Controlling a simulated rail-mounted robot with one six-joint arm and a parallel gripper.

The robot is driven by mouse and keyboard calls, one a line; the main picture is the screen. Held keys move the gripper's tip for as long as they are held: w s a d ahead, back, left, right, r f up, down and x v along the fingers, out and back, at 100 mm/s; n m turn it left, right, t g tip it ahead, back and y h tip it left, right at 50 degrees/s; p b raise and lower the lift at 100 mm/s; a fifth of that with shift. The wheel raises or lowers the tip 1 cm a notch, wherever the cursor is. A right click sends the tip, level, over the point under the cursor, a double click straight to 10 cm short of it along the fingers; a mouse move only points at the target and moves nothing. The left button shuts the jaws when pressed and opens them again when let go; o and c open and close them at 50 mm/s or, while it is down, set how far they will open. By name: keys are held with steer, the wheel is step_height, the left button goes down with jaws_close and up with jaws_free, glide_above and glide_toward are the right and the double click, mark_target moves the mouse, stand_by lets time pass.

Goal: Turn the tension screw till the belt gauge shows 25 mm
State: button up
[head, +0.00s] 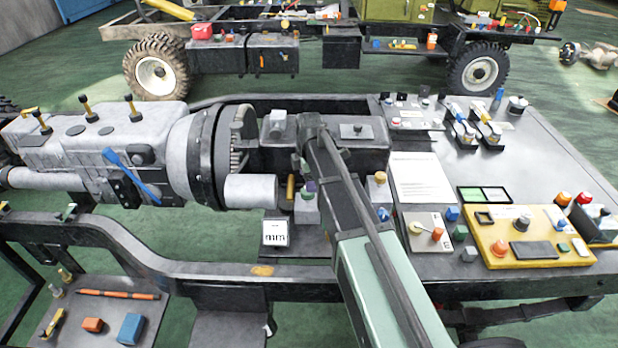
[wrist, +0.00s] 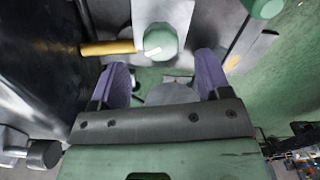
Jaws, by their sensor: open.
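In the wrist view, a green round knob (wrist: 155,42) with a white pointer mark sits on a grey block (wrist: 178,12); it looks like the tension screw. My gripper (wrist: 162,78) is open, its two purple fingertips wide apart. The knob lies just ahead of the gap between them, and nothing is held. In the head view my arm hides most of the gripper, beside the grey block (head: 307,210). A small white gauge plate (head: 275,233) with black marks stands to the lower left of that block; its reading is too small to tell.
A yellow rod (wrist: 107,47) sticks out left of the knob, close to the left finger. Another green knob (wrist: 262,8) is at the upper right. A large grey gearbox (head: 100,145) stands left, and a cluttered worktable (head: 555,165) right.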

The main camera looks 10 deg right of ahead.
step_height(320, 180, up, 6)
steer(key=p, duration=0.3)
steer(key=shift+f+p, duration=0.1)
steer(key=shift+p, duration=0.3)
steer(key=s+m, duration=1.8)
steer(key=s, duration=0.4)
steer(key=shift+s+a, duration=0.15)
steer(key=shift+s, duration=0.1)
